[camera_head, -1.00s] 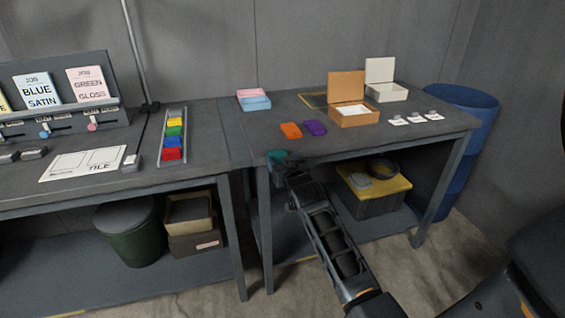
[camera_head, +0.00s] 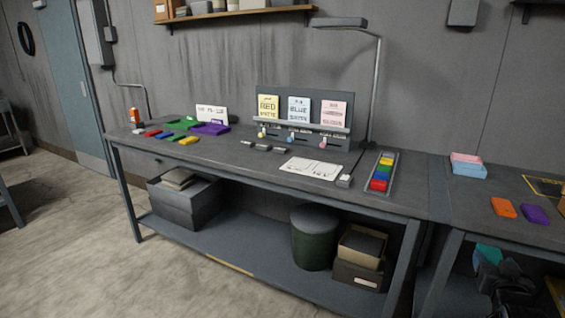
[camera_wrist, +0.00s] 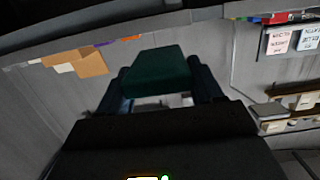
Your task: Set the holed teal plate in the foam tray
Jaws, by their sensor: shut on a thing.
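My gripper (camera_wrist: 160,84) is shut on a dark teal plate (camera_wrist: 158,66), which lies between the two fingers in the wrist view. In the head view the teal plate (camera_head: 488,253) shows at the lower right, beside the right bench's front edge and below its top. Its holes cannot be made out. No foam tray can be told for sure; a green tray (camera_head: 182,123) and a purple tray (camera_head: 210,128) lie at the far left of the long bench, their material unclear. An open brown box (camera_wrist: 92,63) shows in the wrist view.
The long bench (camera_head: 235,150) carries small coloured plates, cards and a rack of coloured blocks (camera_head: 381,172). Orange (camera_head: 503,207) and purple (camera_head: 535,214) pieces and a pink and blue stack (camera_head: 468,165) lie on the right bench. Open floor (camera_head: 75,230) lies at left.

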